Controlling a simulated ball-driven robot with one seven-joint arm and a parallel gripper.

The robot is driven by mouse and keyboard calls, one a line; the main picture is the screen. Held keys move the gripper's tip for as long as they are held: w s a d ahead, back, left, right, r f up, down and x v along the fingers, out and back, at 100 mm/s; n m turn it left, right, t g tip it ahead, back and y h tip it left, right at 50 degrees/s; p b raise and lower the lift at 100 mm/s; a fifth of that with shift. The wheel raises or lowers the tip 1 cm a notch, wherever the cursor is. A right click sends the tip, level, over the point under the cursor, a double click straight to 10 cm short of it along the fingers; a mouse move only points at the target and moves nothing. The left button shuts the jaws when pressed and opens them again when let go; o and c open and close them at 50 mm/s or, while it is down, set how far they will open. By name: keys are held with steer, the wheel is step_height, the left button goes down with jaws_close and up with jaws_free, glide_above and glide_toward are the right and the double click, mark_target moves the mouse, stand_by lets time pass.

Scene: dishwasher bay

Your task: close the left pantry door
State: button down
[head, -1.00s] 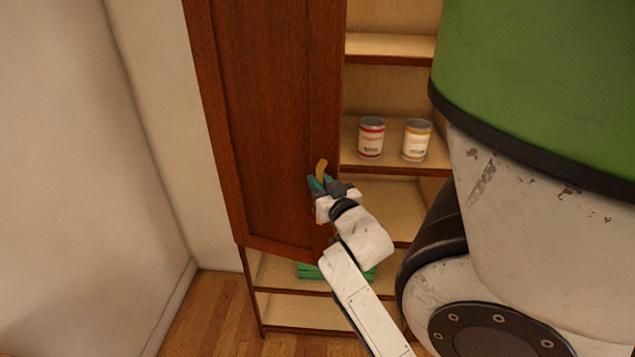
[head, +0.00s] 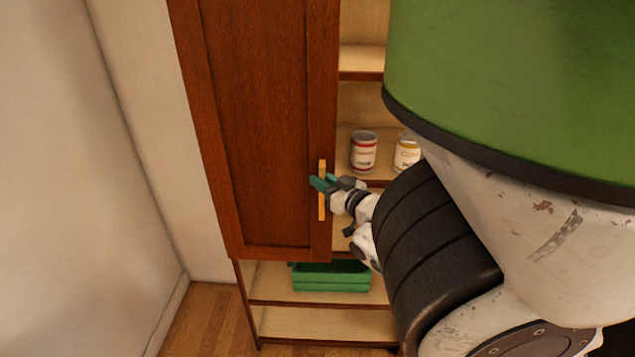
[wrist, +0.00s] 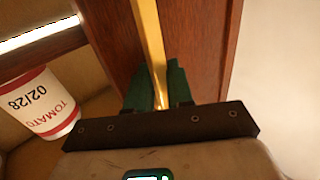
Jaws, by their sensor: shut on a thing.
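The left pantry door (head: 255,120) is a dark reddish-brown panel covering the left part of the pantry in the head view. Its vertical brass handle (head: 322,207) is near its right edge. My gripper (head: 322,184) is at the handle's upper part, with its green fingers shut around it. In the wrist view the handle (wrist: 150,45) runs between the two green fingers of my gripper (wrist: 158,88), and the door (wrist: 205,50) lies behind. I cannot tell exactly how far the door stands from the cabinet frame.
The pantry's right side is open. A red-labelled tomato can (head: 363,152) and a yellow-labelled can (head: 407,152) stand on a shelf. A green crate (head: 330,280) sits on a lower shelf. A pale wall (head: 120,60) is at left. Wood floor (head: 195,315) shows below.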

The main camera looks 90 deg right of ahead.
steer(key=shift+w, duration=0.25)
steer(key=c, duration=1.2)
jaws_free()
steer(key=shift+r, duration=0.1)
steer(key=v, duration=1.1)
steer(key=shift+s+d, duration=0.15)
steer(key=shift+s, duration=0.1)
